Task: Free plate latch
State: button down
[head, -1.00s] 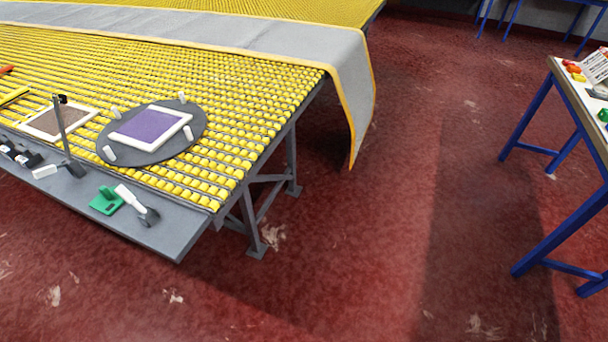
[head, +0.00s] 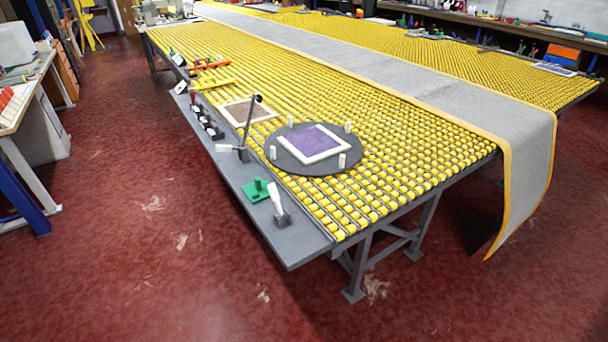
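A round dark plate (head: 318,170) lies on the yellow roller table near its front corner. A white-framed purple square (head: 312,143) lies on the plate, with short white pegs around it. On the grey ledge in front are a small lever with a white handle (head: 276,197), tilted up from a dark base, and a green block with a peg (head: 256,190). Further left stands a tall black lever (head: 249,124) with a white handle (head: 225,148) lying low at its foot. I cannot tell which part is the latch. My gripper is not in view.
The roller table (head: 400,150) carries a long grey rug (head: 420,90) with yellow edging that hangs over the right end. A bench (head: 25,95) stands at far left. Red floor (head: 150,240) is clear in front of the ledge.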

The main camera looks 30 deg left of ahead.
aim_at(272, 188)
jog(key=i+j+z, duration=0.1)
jog(key=j, duration=0.75)
jog(key=i+j+z, duration=0.1)
jog(key=j, duration=0.8)
jog(key=j+z, duration=0.2)
jog(key=j, duration=0.45)
jog(key=j+z, duration=0.15)
jog(key=j, duration=0.5)
jog(key=j+z, duration=0.2)
jog(key=j, duration=0.5)
jog(key=j+z, duration=0.2)
jog(key=j, duration=0.45)
jog(key=k+j+z, duration=0.2)
jog(key=j, duration=0.4)
jog(key=k+j+z, duration=0.15)
jog(key=j, duration=0.5)
jog(key=k+j+z, duration=0.2)
jog(key=j, duration=0.4)
jog(key=k+j+z, duration=0.2)
jog(key=j, duration=0.4)
jog(key=k+j+z, duration=0.25)
jog(key=k+j, duration=0.4)
jog(key=k+j+z, duration=0.3)
jog(key=k+j, duration=0.4)
jog(key=i+l+z, duration=0.1)
jog(key=i+l, duration=0.2)
jog(key=i, duration=0.2)
jog(key=i+l+z, duration=0.15)
jog(key=i, duration=0.3)
jog(key=l, duration=0.1)
